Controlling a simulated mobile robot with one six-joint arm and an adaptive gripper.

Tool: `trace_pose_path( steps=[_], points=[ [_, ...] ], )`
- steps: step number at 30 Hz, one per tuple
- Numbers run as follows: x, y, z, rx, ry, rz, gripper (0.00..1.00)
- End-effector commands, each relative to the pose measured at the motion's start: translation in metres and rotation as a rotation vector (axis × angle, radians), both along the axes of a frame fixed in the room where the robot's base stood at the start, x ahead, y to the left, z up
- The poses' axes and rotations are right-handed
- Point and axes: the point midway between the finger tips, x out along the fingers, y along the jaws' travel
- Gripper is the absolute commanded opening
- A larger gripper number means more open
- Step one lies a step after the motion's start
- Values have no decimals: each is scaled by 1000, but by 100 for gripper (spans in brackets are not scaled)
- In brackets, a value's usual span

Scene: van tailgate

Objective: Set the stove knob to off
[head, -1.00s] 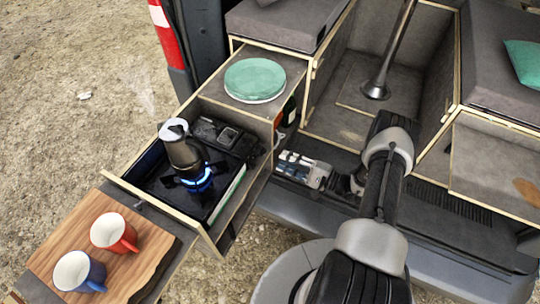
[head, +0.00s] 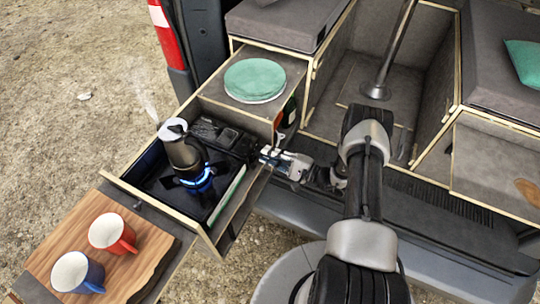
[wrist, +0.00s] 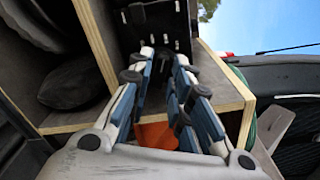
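The black camping stove (head: 225,140) sits in the pulled-out drawer, with a blue flame (head: 200,180) burning under a metal pot (head: 182,150). I cannot make out the knob in the head view; the stove's side toward me is partly behind the drawer edge and gripper. My gripper (head: 267,152) is at the right of the stove, close to its near end, pointing at it. In the wrist view the gripper's fingers (wrist: 165,60) are apart with nothing held between them. A dark panel (wrist: 160,28) lies just past the fingertips; I cannot identify the knob on it for certain.
A wooden drawer wall (head: 165,208) surrounds the stove. A green plate stack (head: 255,80) stands on the box behind, with a dark bottle (head: 289,112) beside it. Red (head: 112,233) and blue (head: 78,272) mugs stand on a board at front left. Steam rises from the pot.

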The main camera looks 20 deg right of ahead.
Motion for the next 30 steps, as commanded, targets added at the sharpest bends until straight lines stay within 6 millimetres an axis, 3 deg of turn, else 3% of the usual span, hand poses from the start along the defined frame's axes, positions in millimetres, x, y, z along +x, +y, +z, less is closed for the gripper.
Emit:
trace_pose_path(
  steps=[7,20,30],
  points=[
    [0,0,0,0,0,0,0],
    [0,0,-1,14,14,0,0],
    [0,0,-2,151,144,0,0]
  ],
)
